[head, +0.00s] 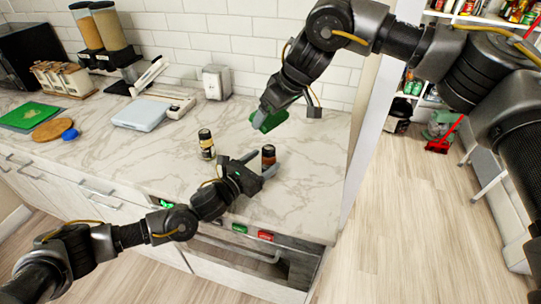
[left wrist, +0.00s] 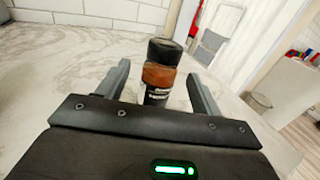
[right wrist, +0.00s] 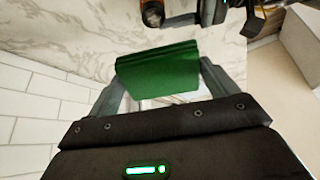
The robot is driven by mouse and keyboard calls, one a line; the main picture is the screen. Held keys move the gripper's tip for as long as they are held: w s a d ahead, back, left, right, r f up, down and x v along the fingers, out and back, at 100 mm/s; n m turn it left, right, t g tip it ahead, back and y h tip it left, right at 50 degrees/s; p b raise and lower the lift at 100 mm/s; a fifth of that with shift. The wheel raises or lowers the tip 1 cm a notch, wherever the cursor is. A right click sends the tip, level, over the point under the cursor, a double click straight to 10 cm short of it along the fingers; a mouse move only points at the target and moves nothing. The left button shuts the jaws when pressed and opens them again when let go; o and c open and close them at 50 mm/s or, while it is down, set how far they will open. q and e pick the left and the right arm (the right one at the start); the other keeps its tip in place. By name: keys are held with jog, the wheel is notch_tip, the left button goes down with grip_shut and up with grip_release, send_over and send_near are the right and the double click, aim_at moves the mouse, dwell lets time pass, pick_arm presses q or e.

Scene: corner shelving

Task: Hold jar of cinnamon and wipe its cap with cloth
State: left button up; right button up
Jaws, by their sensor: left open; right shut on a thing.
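A jar with a black cap and reddish-brown contents, apparently the cinnamon (head: 268,156), stands upright on the marble counter. In the left wrist view the jar (left wrist: 158,76) is between the spread fingers of my left gripper (left wrist: 157,80). The left gripper (head: 262,166) is open, low around the jar; contact is not visible. My right gripper (head: 266,114) is shut on a folded green cloth (head: 270,121), behind the jar. The cloth (right wrist: 158,70) fills the space between its fingers in the right wrist view. The jar's top (right wrist: 152,13) shows at that view's upper edge.
A second jar with a black cap and pale label (head: 206,144) stands left of the left gripper. The counter's right end is mostly clear.

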aim_at(272, 154)
pick_arm(q)
jog(key=shift+x, duration=2.35)
jog(key=c, duration=1.1)
jog(key=shift+c, duration=0.2)
jog(key=o, duration=1)
jog(key=shift+c, duration=0.2)
jog(key=c, duration=1)
